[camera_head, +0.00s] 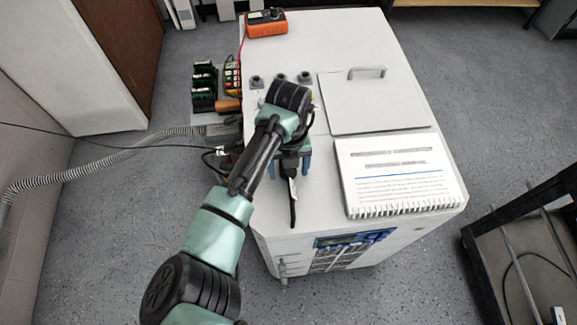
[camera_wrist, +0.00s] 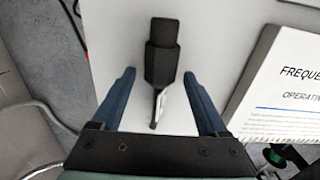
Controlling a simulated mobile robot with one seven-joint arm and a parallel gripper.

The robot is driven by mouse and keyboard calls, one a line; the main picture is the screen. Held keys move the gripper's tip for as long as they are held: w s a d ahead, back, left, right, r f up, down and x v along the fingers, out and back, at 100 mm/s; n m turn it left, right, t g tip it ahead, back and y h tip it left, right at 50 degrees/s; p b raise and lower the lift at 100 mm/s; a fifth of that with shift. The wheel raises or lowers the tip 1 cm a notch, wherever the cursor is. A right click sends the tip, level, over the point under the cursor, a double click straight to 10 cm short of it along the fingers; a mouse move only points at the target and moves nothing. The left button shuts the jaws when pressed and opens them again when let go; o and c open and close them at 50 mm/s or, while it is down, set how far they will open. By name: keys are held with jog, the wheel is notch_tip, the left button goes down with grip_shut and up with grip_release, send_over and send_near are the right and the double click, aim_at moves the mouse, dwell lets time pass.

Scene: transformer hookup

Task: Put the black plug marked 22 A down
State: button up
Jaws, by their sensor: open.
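A black plug (camera_wrist: 162,62) lies on the white cabinet top (camera_head: 268,207), its short cable and white tag pointing back toward my gripper in the wrist view. My gripper (camera_wrist: 158,76) is open, with one blue finger on each side of the plug and a gap to each. In the head view my gripper (camera_head: 291,168) is over the front left part of the cabinet top, and the plug's black cable (camera_head: 293,214) runs out from it toward the front edge. No 22 A marking can be read.
A spiral-bound booklet (camera_head: 397,178) lies to the right of my gripper. Behind it is a flat lid with a handle (camera_head: 367,72). Several round sockets (camera_head: 281,78) and an orange meter (camera_head: 266,23) are farther back. Black and green items (camera_head: 204,85) stand left of the cabinet.

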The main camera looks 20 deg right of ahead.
notch_tip(320, 180, up, 12)
jog(key=b, duration=0.1)
jog(key=shift+d+r, duration=0.1)
jog(key=w+d+r+n+t+h, duration=0.3)
jog(key=w+d+r+n, duration=0.1)
jog(key=d+r, duration=0.25)
notch_tip(320, 180, up, 37)
jog(key=n+t+h, duration=0.5)
jog(key=n+t, duration=1.3)
jog(key=n, duration=0.5)
send_over(288, 170)
jog(key=w+a, duration=0.2)
jog(key=w, duration=0.2)
jog(key=s+a+r+n+t+y, duration=0.6)
jog(key=s+a+r+n+y, duration=0.2)
jog(key=s+a+n, duration=0.2)
jog(key=shift+a+n, duration=1)
jog(key=shift+n, duration=0.2)
jog(key=shift+r, duration=0.1)
